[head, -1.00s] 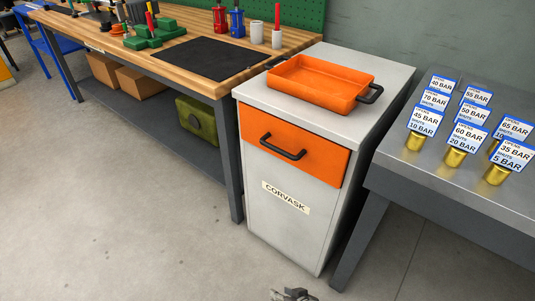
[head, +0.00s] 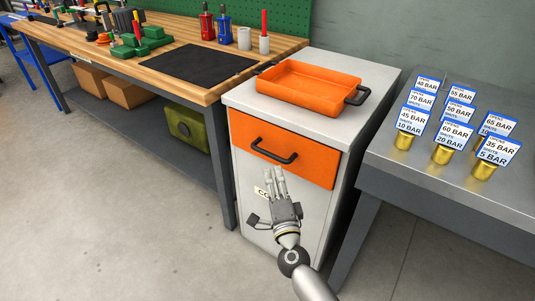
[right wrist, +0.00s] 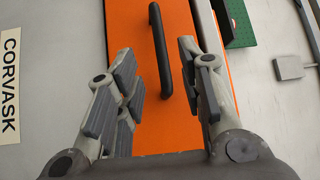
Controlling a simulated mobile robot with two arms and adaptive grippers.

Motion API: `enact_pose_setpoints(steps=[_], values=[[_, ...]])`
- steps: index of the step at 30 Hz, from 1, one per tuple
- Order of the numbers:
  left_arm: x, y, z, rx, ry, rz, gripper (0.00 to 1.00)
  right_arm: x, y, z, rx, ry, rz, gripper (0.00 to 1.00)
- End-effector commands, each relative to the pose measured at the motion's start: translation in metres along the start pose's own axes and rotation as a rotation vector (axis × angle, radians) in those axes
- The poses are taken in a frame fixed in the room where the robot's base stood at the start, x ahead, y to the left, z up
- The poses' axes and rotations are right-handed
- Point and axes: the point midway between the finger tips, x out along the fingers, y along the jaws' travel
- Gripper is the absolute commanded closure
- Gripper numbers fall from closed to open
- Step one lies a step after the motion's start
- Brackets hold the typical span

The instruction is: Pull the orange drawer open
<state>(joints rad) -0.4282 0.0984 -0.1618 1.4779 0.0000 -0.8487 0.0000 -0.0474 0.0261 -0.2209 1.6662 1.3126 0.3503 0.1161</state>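The orange drawer (head: 318,163) is shut in the upper front of a light grey cabinet, with a black bar handle (head: 273,152) across it. My right gripper (head: 274,174) is in front of the cabinet, just below the handle in the head view, and covers part of the CORVASK label. In the right wrist view the gripper (right wrist: 160,75) is open, its fingers spread on either side of the handle (right wrist: 160,50), which lies ahead of the fingertips; no contact shows. The drawer face (right wrist: 135,25) fills the middle there. My left gripper is not in view.
An orange tray (head: 309,88) with black handles stands on the cabinet top. A grey metal table (head: 420,184) with several brass fittings and pressure cards is at the right. A wooden workbench (head: 95,38) stands at the left. The floor in front is clear.

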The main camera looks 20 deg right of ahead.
Motion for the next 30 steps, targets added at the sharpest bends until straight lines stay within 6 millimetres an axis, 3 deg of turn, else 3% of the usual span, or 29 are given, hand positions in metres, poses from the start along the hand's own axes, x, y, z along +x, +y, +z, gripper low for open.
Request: enact_pose_setpoints(steps=[7,16,22,30], values=[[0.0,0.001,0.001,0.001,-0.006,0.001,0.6,0.038,0.0,0.001,-0.003,-0.002,-0.003,0.65],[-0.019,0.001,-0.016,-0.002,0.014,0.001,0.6,0.083,0.001,0.001,-0.004,-0.003,-0.002,0.65],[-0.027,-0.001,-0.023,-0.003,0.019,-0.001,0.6,0.098,0.001,0.001,-0.004,-0.004,0.0,0.65],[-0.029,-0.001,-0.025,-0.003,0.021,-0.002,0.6,0.101,0.0,0.001,-0.004,-0.004,0.0,0.65]])
